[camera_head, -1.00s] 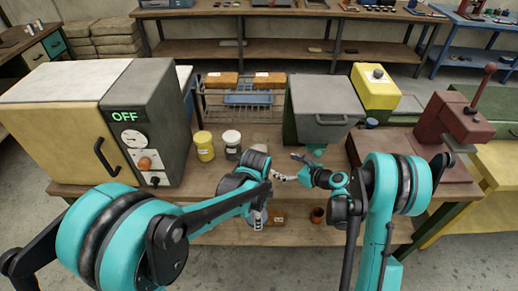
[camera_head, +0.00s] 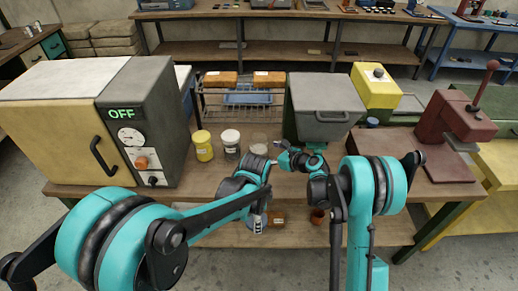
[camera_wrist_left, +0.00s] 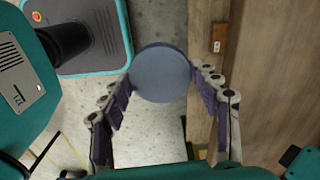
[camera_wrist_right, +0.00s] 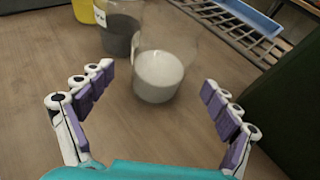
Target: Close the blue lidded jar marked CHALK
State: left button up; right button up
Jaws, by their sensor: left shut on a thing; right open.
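A clear open jar with white contents (camera_wrist_right: 158,76) stands on the bench between the spread fingers of my open right gripper (camera_wrist_right: 160,84) in the right wrist view. The jar (camera_head: 259,139) is also in the head view, just beyond my right gripper (camera_head: 272,161). No CHALK marking is readable on it. My left gripper (camera_wrist_left: 160,88) is shut on a round blue-grey lid (camera_wrist_left: 160,72), held off the bench's front edge above the floor. In the head view my left gripper (camera_head: 259,222) hangs low, and the lid is hard to make out.
A jar with dark contents (camera_wrist_right: 121,35) and a yellow jar (camera_head: 203,145) stand left of the clear jar. A grey bin with a handle (camera_head: 325,110) is close on the right. A wire rack (camera_head: 212,104) is behind. The oven-like box (camera_head: 150,120) bounds the left.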

jog(key=x, duration=0.2)
jog(key=b+x, duration=0.1)
jog(key=x, duration=0.1)
jog(key=shift+w+a+r, duration=0.1)
jog(key=shift+w+a, duration=0.2)
jog(key=shift+r, duration=0.1)
jog(key=shift+c, duration=0.2)
jog(key=c, duration=1.5)
